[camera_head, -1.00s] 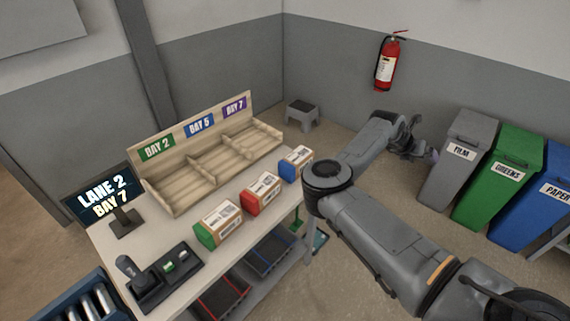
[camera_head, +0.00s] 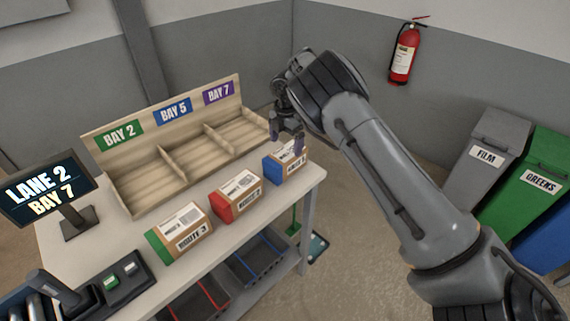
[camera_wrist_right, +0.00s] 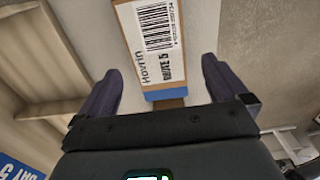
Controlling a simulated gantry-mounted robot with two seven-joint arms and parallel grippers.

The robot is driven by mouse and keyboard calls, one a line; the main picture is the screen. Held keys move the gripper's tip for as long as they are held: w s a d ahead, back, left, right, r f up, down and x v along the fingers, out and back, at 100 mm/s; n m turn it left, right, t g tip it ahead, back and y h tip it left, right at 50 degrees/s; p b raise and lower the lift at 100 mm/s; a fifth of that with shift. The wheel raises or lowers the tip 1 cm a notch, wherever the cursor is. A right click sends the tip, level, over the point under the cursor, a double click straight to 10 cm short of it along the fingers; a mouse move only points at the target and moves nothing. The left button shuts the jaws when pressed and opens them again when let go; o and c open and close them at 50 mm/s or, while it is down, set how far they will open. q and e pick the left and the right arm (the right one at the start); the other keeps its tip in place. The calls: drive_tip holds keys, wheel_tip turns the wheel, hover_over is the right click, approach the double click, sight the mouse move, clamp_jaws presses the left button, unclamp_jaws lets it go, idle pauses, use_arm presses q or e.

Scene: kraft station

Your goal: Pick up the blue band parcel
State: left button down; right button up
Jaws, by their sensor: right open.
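The blue band parcel (camera_head: 271,169) is a brown cardboard box with a blue end and a white label. It stands on the table near its right end, last in a row of parcels. My right gripper (camera_head: 288,136) is just above it, pointing down, and covers part of its top. In the right wrist view the parcel (camera_wrist_right: 158,38) shows its barcode label and blue side between and beyond the open fingers (camera_wrist_right: 160,70). The fingers appear apart from it. My left gripper is not in view.
A red-ended parcel (camera_head: 238,196) and a green-ended parcel (camera_head: 181,230) stand left of it on the table (camera_head: 262,214). A wooden bay rack (camera_head: 137,195) stands behind. A lane screen (camera_head: 47,188) reads LANE 2, BAY 7. Bins stand at the right.

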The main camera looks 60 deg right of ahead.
sight(286, 153)
drive_tip(key=shift+f, duration=0.8)
drive_tip(key=shift+w+d+f, duration=0.1)
drive_tip(key=shift+d+f, duration=0.05)
drive_tip(key=shift+f, duration=0.25)
drive_tip(key=shift+f+b, duration=1.05)
drive_tip(key=shift+f, duration=1.5)
drive_tip(key=c, duration=1.2)
